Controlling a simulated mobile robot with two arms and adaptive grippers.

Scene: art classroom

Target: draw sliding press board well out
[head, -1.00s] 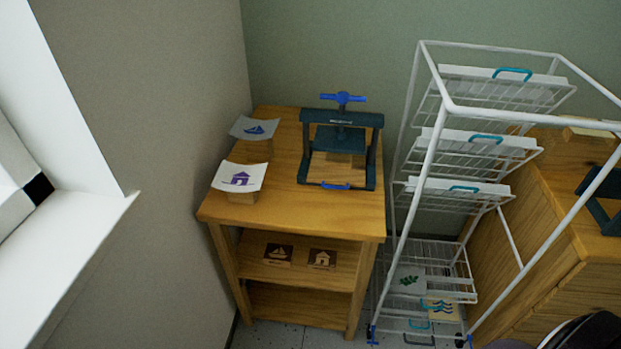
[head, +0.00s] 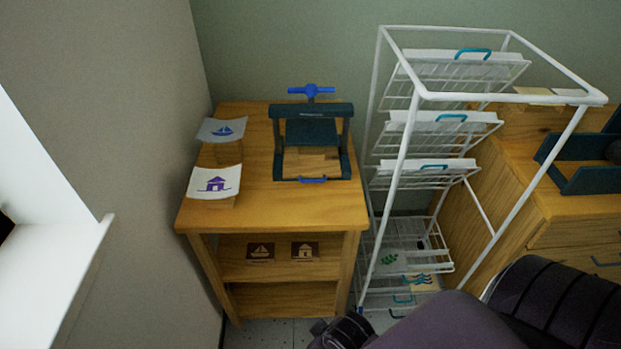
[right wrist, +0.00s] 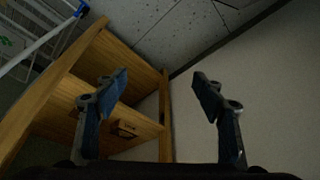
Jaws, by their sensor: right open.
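The dark green press (head: 312,112) with a blue screw handle stands on top of the wooden table. Its light wooden board (head: 311,160) lies low between the side posts, with a blue handle (head: 312,179) at its front edge. The board appears to be inside the press frame. My right arm reaches in from the lower right of the head view, below and in front of the table, well apart from the handle. In the right wrist view my right gripper (right wrist: 160,88) is open and empty, with table shelves behind it. My left gripper is not in view.
Two printed sheets, a boat (head: 221,130) and a house (head: 214,182), rest on blocks left of the press. A white wire rack (head: 402,150) stands close on the right. A wall bounds the left. The table's front top (head: 275,212) is clear.

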